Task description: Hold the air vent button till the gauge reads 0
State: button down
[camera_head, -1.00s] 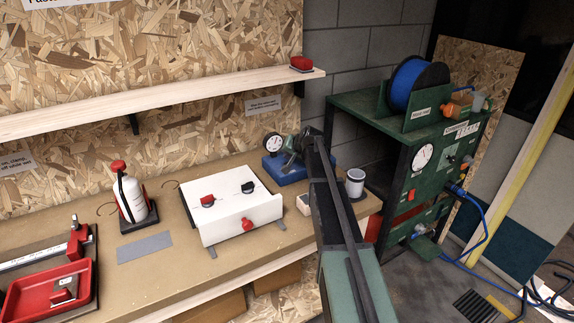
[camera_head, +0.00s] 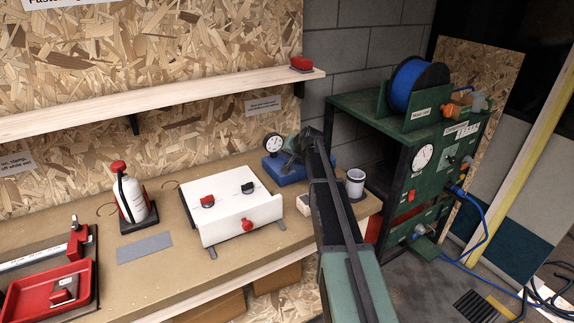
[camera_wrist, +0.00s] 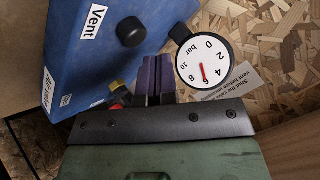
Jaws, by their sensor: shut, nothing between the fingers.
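The blue vent box (camera_wrist: 90,60) fills the upper left of the wrist view, with a white "Vent" label and a round black button (camera_wrist: 131,32). The round white gauge (camera_wrist: 203,65) stands to its right; its red needle points at about 6 bar. My gripper (camera_wrist: 157,62) is shut and empty, its purple fingertips below and right of the button in the picture, apart from it. In the head view the blue box (camera_head: 284,173) and gauge (camera_head: 273,144) are at the bench's far right end, partly behind my arm; the button is not visible there.
A white box (camera_head: 228,216) with red and black knobs stands left of the blue box. A grey cup (camera_head: 355,183) is right of my arm. A green compressor stand (camera_head: 430,150) with its own gauge is farther right. A wooden shelf (camera_head: 160,97) runs above the bench.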

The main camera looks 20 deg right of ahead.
dwell(0.4)
jog(key=shift+f+b, duration=0.4)
jog(key=shift+f+b, duration=0.5)
jog(key=shift+b, duration=0.05)
dwell(0.5)
dwell(1.9)
jog(key=shift+r+p, duration=0.9)
jog(key=shift+p, duration=0.05)
notch_tip(320, 180, up, 5)
jog(key=p, duration=0.5)
jog(key=shift+r, duration=0.15)
